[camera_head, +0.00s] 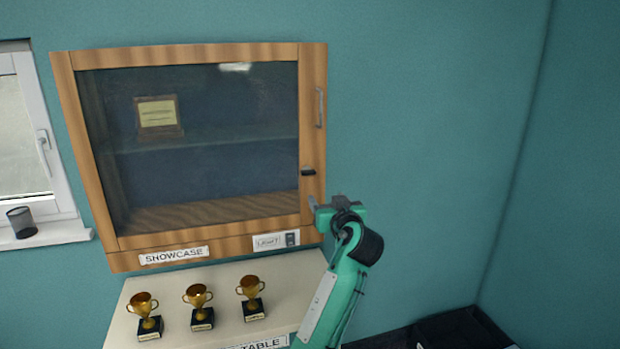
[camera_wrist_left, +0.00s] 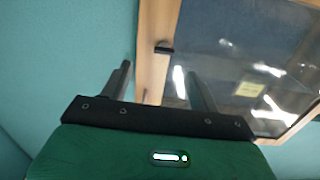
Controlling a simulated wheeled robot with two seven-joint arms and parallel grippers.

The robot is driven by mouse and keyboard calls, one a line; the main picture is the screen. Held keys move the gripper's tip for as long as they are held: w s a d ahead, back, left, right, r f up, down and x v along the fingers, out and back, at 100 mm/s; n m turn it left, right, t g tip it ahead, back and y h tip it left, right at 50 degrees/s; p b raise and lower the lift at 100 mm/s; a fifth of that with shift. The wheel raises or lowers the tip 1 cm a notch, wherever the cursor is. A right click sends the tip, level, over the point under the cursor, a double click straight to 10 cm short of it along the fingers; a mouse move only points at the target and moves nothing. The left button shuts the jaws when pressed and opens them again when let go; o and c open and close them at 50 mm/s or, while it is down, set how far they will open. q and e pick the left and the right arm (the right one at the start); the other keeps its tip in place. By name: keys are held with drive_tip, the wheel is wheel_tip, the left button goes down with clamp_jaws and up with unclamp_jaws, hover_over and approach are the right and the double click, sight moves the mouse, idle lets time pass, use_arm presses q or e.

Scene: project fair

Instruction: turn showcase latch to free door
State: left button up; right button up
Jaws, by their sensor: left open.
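The showcase (camera_head: 180,246) is a wooden wall cabinet with a glass door. Its latch (camera_head: 308,171) is a small black piece on the right frame, below the metal door handle (camera_head: 320,107); it lies roughly horizontal. My left gripper (camera_head: 328,203) is just below and right of the latch, open and empty. In the left wrist view, the latch (camera_wrist_left: 165,47) shows ahead, between the directions of the two spread fingers (camera_wrist_left: 160,85) and apart from them. The door looks closed. My right gripper is not in view.
A plaque (camera_head: 158,116) stands on the shelf inside. A light switch (camera_head: 292,239) sits on the lower frame. Three gold trophies (camera_head: 198,296) stand on a white table (camera_head: 285,283) below. A black bin (camera_head: 465,328) is at lower right. The wall right of the showcase is clear.

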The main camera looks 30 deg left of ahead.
sight(309, 174)
use_arm(q)
drive_tip(key=shift+n+y, duration=0.3)
drive_tip(key=p+x, duration=0.1)
drive_tip(key=x, duration=0.3)
drive_tip(key=r+p+x, duration=0.1)
drive_tip(key=p+x, duration=0.1)
drive_tip(key=x, duration=0.2)
drive_tip(key=p+x, duration=0.2)
drive_tip(key=x, duration=0.2)
drive_tip(key=shift+s+a+r, duration=0.2)
drive_tip(key=shift+a+r, duration=0.1)
drive_tip(key=shift+a, duration=0.15)
drive_tip(key=shift+w+a+f, duration=0.15)
drive_tip(key=shift+w+a, duration=0.25)
drive_tip(key=shift+a, duration=0.05)
drive_tip(key=shift+c, duration=0.2)
drive_tip(key=c, duration=0.9)
